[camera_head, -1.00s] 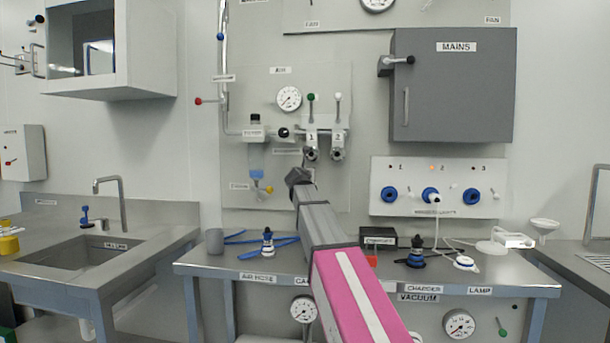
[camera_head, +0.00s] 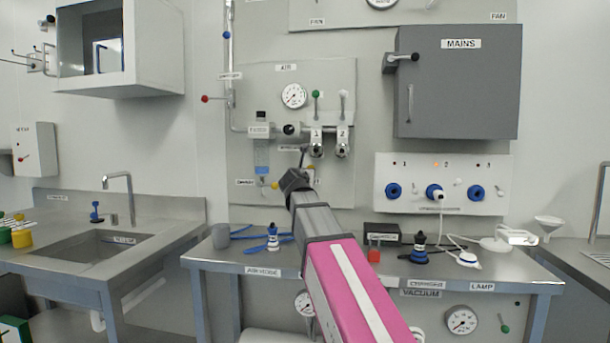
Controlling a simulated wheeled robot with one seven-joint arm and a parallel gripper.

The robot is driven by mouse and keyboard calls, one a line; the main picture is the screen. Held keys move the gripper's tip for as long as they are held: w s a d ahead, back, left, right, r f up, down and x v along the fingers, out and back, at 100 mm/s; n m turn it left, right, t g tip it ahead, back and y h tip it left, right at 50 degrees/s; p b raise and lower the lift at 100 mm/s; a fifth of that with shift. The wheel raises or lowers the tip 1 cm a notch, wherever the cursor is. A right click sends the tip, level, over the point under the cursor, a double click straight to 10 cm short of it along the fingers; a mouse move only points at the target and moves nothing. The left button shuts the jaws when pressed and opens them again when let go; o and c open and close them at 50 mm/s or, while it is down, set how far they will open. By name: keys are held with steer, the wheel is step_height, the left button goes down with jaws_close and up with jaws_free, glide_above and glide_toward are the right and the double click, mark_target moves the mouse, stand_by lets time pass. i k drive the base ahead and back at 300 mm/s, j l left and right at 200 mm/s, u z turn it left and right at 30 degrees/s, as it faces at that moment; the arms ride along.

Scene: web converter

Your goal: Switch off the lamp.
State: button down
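A white lamp-like fixture (camera_head: 515,236) with a round base lies at the right end of the bench, above a LAMP label (camera_head: 482,287). A white puck-shaped piece (camera_head: 467,259) with a cord sits left of it. A white plug (camera_head: 434,192) is in the middle socket of the wall panel (camera_head: 410,172), and its cord drops to the bench. An orange light (camera_head: 434,165) glows above that socket.
The bench (camera_head: 350,275) carries a dark box (camera_head: 381,231), a red block (camera_head: 374,247), blue-and-white fittings (camera_head: 273,238) and a grey cup (camera_head: 220,236). A grey MAINS cabinet (camera_head: 458,82) juts from the wall above. A sink counter (camera_head: 165,228) stands left.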

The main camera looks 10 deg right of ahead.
mark_target(531, 239)
steer(key=k+l, duration=0.7)
steer(key=k, duration=0.2)
